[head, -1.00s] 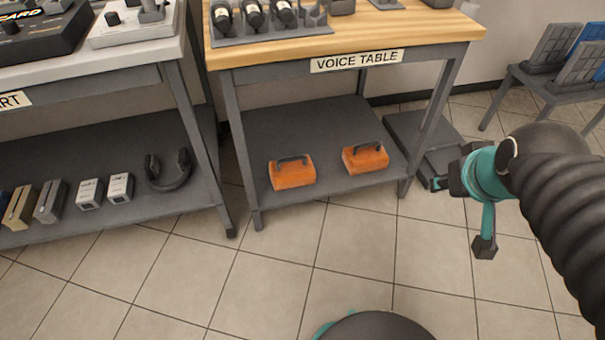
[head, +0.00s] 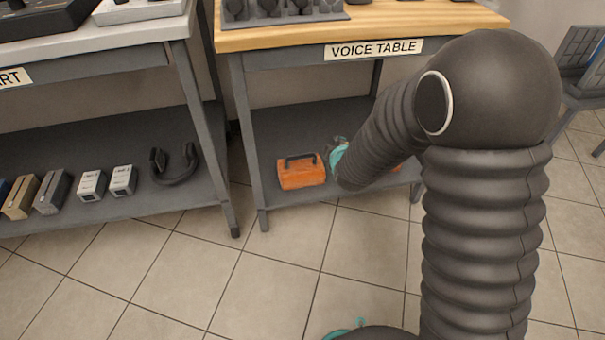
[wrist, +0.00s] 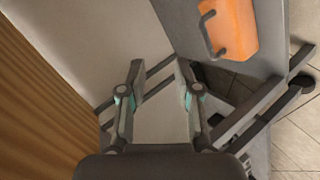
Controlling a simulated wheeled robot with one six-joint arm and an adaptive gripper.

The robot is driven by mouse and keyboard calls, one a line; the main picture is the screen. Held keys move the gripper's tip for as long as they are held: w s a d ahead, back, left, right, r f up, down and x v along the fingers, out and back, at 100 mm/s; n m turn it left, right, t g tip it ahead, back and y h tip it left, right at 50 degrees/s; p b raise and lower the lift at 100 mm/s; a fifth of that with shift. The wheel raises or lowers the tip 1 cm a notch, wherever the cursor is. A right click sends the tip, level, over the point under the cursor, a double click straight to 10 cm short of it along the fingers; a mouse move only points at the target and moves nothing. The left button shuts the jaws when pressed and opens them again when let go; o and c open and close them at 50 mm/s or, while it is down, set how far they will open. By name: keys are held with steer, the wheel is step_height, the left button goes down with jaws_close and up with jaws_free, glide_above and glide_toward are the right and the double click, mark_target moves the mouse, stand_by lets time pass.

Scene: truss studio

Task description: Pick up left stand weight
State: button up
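The left stand weight (head: 301,174) is an orange block with a dark top handle. It sits upright on the left of the voice table's lower shelf. A second orange weight (head: 397,168) is mostly hidden behind my arm. My gripper (head: 339,157) is just right of the left weight, over the shelf, largely hidden by my arm. In the wrist view my gripper (wrist: 160,85) is open, with nothing between its fingers. An orange weight (wrist: 232,28) lies at upper right there, apart from the fingers; I cannot tell which one.
The lower shelf (head: 283,128) lies under the wooden voice table (head: 285,38), with legs at its corners. At left, another cart's lower shelf (head: 120,145) holds headphones (head: 175,168) and several small boxes.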

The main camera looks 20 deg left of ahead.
mark_target(301, 157)
steer(key=s+a+f+n+t+y+b, duration=0.15)
steer(key=a+f+n, duration=0.55)
steer(key=f, duration=0.7)
steer(key=shift+m, duration=0.5)
steer(key=x, duration=0.4)
steer(key=a+b+x, duration=0.1)
steer(key=x, duration=0.3)
steer(key=shift+w+a+r, duration=0.1)
steer(key=shift+a, duration=0.05)
steer(key=shift+x, duration=2.7)
steer(key=shift+a+r, duration=0.2)
jaws_close()
steer(key=shift+r, duration=0.2)
